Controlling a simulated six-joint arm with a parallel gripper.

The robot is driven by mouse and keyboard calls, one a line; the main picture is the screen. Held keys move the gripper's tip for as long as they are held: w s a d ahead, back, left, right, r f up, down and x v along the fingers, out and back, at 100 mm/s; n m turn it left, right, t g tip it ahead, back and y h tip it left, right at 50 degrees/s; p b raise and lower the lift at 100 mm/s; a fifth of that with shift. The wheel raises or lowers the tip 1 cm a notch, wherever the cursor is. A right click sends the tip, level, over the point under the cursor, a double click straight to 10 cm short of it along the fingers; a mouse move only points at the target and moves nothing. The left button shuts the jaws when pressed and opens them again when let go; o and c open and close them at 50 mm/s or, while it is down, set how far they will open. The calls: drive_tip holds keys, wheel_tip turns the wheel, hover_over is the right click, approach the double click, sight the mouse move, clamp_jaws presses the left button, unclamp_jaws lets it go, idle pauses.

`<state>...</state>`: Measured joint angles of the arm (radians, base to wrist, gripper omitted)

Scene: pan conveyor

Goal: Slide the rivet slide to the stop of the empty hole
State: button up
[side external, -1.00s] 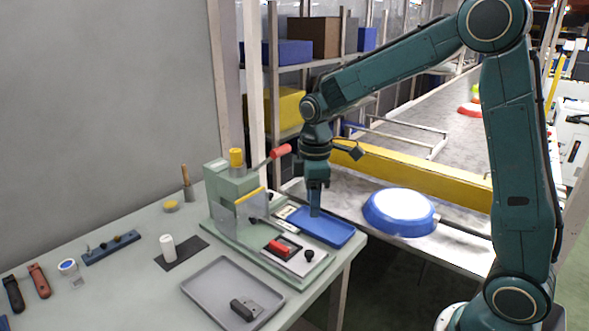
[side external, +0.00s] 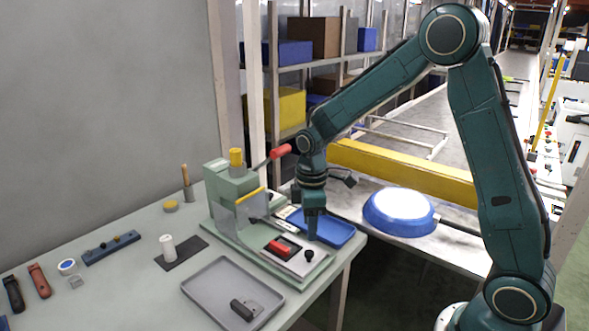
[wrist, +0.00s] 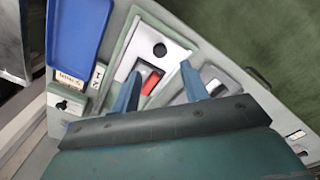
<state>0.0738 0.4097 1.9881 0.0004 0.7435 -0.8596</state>
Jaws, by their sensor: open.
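A pale green press fixture (side external: 228,205) stands on the bench with a long low base. On its near end is a light metal plate (side external: 290,262) with a red block (side external: 277,248) in a dark recess and a dark round knob (side external: 309,254). In the wrist view the plate (wrist: 140,38), red block (wrist: 152,82) and knob (wrist: 159,50) lie near my fingertips. My gripper (side external: 312,238) points down just above this end; it is open, with a fingertip on either side of the red block in the wrist view (wrist: 161,74). Which part is the rivet slide is unclear.
A blue tray (side external: 334,234) lies right behind my gripper. A grey tray (side external: 215,288) holding a dark block (side external: 243,309) is in front. A red-handled lever (side external: 280,151) stands out from the press. The conveyor (side external: 457,228) carries a blue pan (side external: 400,228).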

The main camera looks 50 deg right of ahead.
sight(309, 252)
drive_tip(key=shift+f, duration=3.9)
drive_tip(key=shift+c, duration=0.5)
clamp_jaws()
